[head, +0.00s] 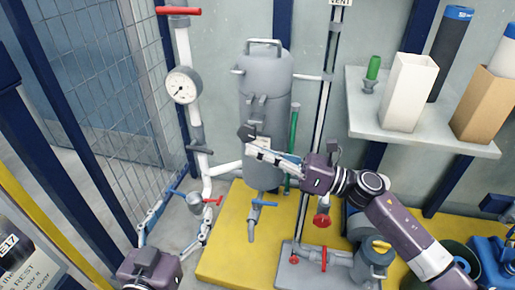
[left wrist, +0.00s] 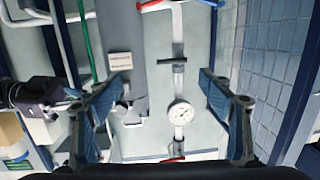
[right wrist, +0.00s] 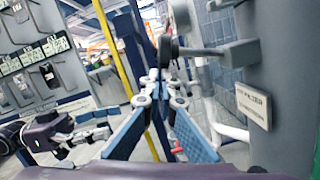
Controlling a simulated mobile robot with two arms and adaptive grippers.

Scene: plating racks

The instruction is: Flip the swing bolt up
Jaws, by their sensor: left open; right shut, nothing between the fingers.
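The grey vessel (head: 265,85) stands upright, with a bracket on its front. A dark piece (head: 247,131), which looks like the swing bolt's end, juts out at the lower front, just above a small label plate (head: 263,142). In the right wrist view a dark rounded bolt end (right wrist: 168,48) and a grey bracket (right wrist: 228,54) show beyond the fingertips. My right gripper (head: 251,150) is shut and empty, its tips just below the dark piece; I cannot tell whether they touch. My left gripper (head: 190,210) is open and empty, low and left of the vessel.
A pressure gauge (head: 183,86) sits on the white pipe left of the vessel. A blue-handled valve (head: 263,203) is below it, and a red knob (head: 321,220) is right. A shelf (head: 425,137) with boxes is at the right. A mesh fence (head: 95,90) bounds the left.

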